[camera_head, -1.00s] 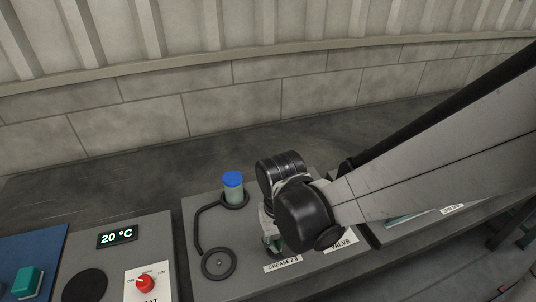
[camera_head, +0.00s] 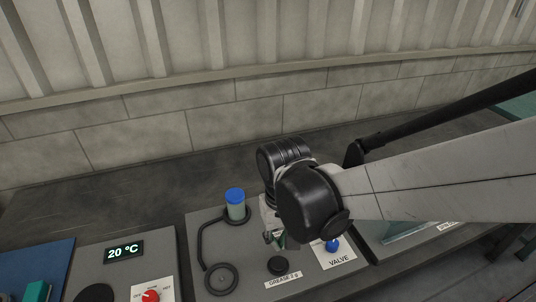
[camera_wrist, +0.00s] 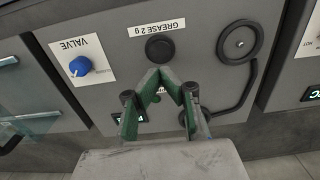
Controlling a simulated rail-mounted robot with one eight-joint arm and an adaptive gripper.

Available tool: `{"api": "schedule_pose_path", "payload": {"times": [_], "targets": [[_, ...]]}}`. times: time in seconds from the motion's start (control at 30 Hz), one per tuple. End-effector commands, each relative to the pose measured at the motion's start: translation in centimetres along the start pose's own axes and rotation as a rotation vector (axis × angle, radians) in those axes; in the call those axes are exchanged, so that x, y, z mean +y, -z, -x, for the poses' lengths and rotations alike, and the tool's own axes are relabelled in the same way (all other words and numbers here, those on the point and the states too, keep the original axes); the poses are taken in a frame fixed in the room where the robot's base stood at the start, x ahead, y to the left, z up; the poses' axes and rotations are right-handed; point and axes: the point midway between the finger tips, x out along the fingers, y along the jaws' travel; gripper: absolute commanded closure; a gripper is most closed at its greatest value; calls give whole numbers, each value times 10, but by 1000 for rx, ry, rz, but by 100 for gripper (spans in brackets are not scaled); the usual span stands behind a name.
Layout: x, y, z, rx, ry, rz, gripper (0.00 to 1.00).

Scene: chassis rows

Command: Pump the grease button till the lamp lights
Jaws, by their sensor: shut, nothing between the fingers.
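The grease button is a round black knob (camera_head: 278,265) beside the label "GREASE 2 g" on a grey panel (camera_head: 262,288). It also shows in the wrist view (camera_wrist: 158,48), just beyond my fingertips, with nothing over it. My gripper (camera_head: 279,241) is shut and empty, apart from the button. Its green fingers meet at the tips in the wrist view (camera_wrist: 160,76). A small display with green characters (camera_wrist: 130,118) is partly hidden behind the fingers. I cannot make out a lamp for certain.
A blue VALVE knob (camera_head: 332,245) is right of the button. A blue-capped cylinder (camera_head: 236,205) with a black hose and ring (camera_head: 221,279) is on the left. Farther left are a "20 °C" display (camera_head: 124,252) and a red dial (camera_head: 151,296). A wall stands behind.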

Motion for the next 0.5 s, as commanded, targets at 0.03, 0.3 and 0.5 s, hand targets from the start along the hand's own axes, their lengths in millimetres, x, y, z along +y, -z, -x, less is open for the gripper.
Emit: {"api": "schedule_pose_path", "payload": {"times": [0.03, 0.3, 0.5], "targets": [[0, 0, 10, 0, 0, 0, 100], [0, 0, 44, 0, 0, 0, 100], [0, 0, 51, 0, 0, 0, 100]]}}
